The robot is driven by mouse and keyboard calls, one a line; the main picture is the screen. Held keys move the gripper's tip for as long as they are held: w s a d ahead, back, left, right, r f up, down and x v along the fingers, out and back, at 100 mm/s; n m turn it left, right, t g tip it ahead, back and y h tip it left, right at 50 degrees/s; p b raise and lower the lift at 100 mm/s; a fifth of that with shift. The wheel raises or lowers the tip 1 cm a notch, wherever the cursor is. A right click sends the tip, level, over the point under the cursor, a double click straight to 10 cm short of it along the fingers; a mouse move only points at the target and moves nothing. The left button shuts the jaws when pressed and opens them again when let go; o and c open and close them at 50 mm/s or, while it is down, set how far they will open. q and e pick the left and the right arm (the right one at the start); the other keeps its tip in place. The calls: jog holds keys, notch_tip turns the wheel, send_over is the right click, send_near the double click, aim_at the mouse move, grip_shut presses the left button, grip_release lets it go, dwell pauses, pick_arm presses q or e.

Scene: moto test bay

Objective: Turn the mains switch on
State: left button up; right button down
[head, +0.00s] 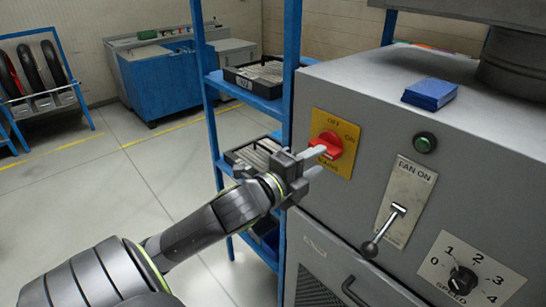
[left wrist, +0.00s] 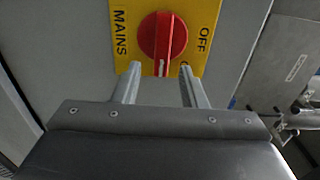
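The mains switch is a red rotary knob (head: 328,147) on a yellow plate (head: 346,160) on the grey cabinet, marked OFF at the top and ON at the right. In the left wrist view the knob (left wrist: 155,38) shows a raised ridge with a white mark at its lower end, on the yellow plate (left wrist: 200,20). The ridge runs roughly sideways in the head view. My left gripper (head: 318,161) is open at the plate; its fingertips (left wrist: 160,76) lie on either side of the ridge's line. I cannot tell whether they touch the knob. My right gripper is not in view.
A green button (head: 425,142), a FAN ON lever (head: 384,230) and a SPEED dial (head: 463,280) sit right of the switch. A blue box (head: 430,93) lies on the cabinet top. A blue shelf rack (head: 206,90) with trays stands close behind my left arm.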

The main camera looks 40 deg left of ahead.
pick_arm(q)
jog(key=s+a+p, duration=0.1)
jog(key=s+p, duration=0.8)
jog(key=s, duration=0.4)
jog(key=shift+s, duration=0.25)
dwell(0.4)
